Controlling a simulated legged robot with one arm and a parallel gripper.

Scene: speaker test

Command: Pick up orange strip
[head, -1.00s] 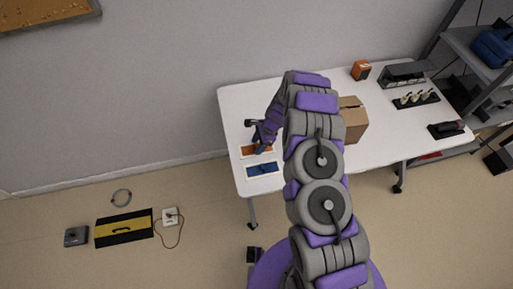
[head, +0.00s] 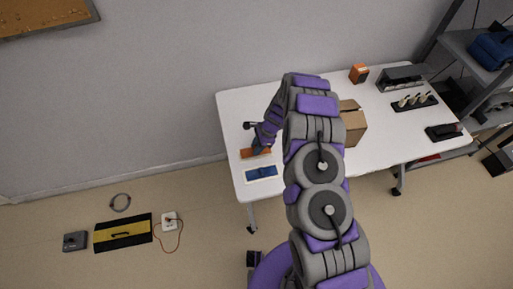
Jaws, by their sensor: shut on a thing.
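The orange strip (head: 247,154) is at the left end of the white table (head: 237,107). My gripper (head: 259,148) is at the strip, reaching down from my arm, and is shut on it. The fingertips are small here and partly cover the strip. The gap between strip and table is too small to tell. A blue strip (head: 262,173) on a white backing lies just in front of the orange one, apart from the gripper.
A cardboard box (head: 353,122) stands right of my arm. An orange box (head: 358,73), a grey rack (head: 402,77) and a black holder (head: 414,103) are farther right. Shelving (head: 478,60) borders the right.

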